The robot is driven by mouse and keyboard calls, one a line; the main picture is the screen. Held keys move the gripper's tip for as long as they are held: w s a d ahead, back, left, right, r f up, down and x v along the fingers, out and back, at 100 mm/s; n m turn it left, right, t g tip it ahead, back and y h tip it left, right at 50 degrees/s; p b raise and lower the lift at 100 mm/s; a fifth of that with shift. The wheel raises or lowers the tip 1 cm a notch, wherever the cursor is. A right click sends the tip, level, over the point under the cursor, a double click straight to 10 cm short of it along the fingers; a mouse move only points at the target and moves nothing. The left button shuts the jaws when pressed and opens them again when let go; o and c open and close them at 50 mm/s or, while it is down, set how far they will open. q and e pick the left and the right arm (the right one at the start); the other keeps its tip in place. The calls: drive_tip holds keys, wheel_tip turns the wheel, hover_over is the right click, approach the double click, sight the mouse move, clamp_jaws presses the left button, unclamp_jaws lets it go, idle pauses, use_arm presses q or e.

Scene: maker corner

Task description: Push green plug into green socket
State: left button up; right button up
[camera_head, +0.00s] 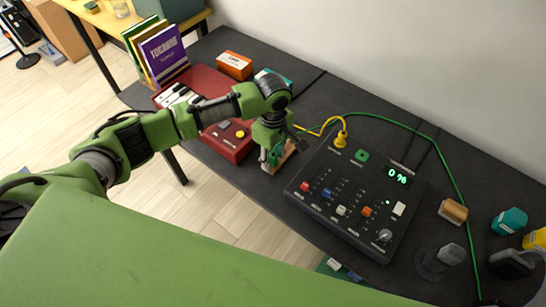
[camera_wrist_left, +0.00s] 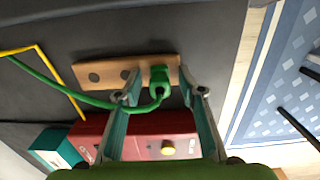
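The green plug (camera_wrist_left: 158,80) stands in the end of a wooden holder (camera_wrist_left: 97,75) in the left wrist view, with its green cable (camera_wrist_left: 95,101) curving away to the left. My left gripper (camera_wrist_left: 161,93) is open, with one finger on each side of the plug and gaps showing. In the head view my left gripper (camera_head: 272,160) points down at the holder (camera_head: 287,153) and hides the plug. The green socket (camera_head: 361,155) is on top of the black control panel (camera_head: 345,185), to the right of the gripper, and is empty. My right gripper is not in view.
A yellow plug (camera_head: 340,140) sits in the panel beside the green socket. The green cable (camera_head: 412,127) runs behind the panel. A red box (camera_head: 228,140) stands left of the gripper.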

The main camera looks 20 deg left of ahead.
sight(274, 155)
use_arm(q)
drive_tip(key=shift+c, duration=0.3)
clamp_jaws()
drive_tip(key=shift+r, duration=0.1)
drive_tip(key=shift+r, duration=0.45)
wheel_tip(274, 155, up, 2)
drive_tip(key=shift+d+r+b, duration=0.15)
drive_tip(key=shift+r+b, duration=0.1)
drive_tip(key=shift+b, duration=0.05)
drive_tip(key=s+d+r, duration=0.8)
drive_tip(key=s+r, duration=0.1)
drive_tip(key=s, duration=0.1)
drive_tip(key=shift+s+d+r+p, duration=0.25)
drive_tip(key=shift+s+d+p, duration=0.1)
drive_tip(key=shift+d+p, duration=0.1)
